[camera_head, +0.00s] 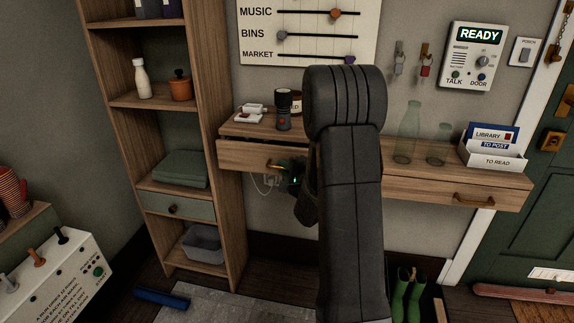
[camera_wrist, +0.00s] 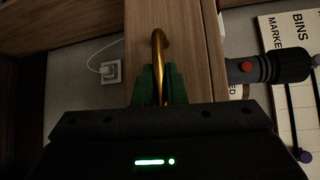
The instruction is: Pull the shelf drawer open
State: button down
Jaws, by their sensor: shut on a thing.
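The wall shelf (camera_head: 410,176) has a wooden drawer at its left, whose front (camera_head: 240,155) seems to stand slightly forward, with a dark line above it. My gripper (camera_head: 284,168) is at this drawer's brass handle, partly hidden by my arm. In the wrist view, the green fingers of my gripper (camera_wrist: 158,78) are shut on the curved brass handle (camera_wrist: 158,46), against the wooden drawer front (camera_wrist: 190,50). A second drawer with a brass handle (camera_head: 459,200) is at the right and looks shut.
A dark torch (camera_head: 283,110), a jar and a white device (camera_head: 251,110) stand on the shelf above the drawer. Glass bottles (camera_head: 407,132) and a letter rack (camera_head: 492,153) stand further right. A tall shelf unit (camera_head: 210,120) is close at left, with a small grey-green drawer (camera_head: 190,208).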

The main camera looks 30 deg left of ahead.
jog(key=s+d+b, duration=0.1)
jog(key=s+d, duration=0.1)
jog(key=s, duration=0.9)
jog(key=shift+s+d+b, duration=0.3)
jog(key=shift+d+b, duration=0.05)
jog(key=c, duration=1.8)
grip_release()
jog(key=shift+o, duration=0.2)
jog(key=shift+d, duration=0.1)
jog(key=p+v, duration=0.1)
jog(key=v, duration=1.2)
jog(key=shift+s+d, duration=0.2)
jog(key=shift+d, duration=0.1)
jog(key=shift+a, duration=0.1)
jog(key=b+x, duration=0.1)
jog(key=x, duration=1.2)
jog(key=shift+w+a, duration=0.3)
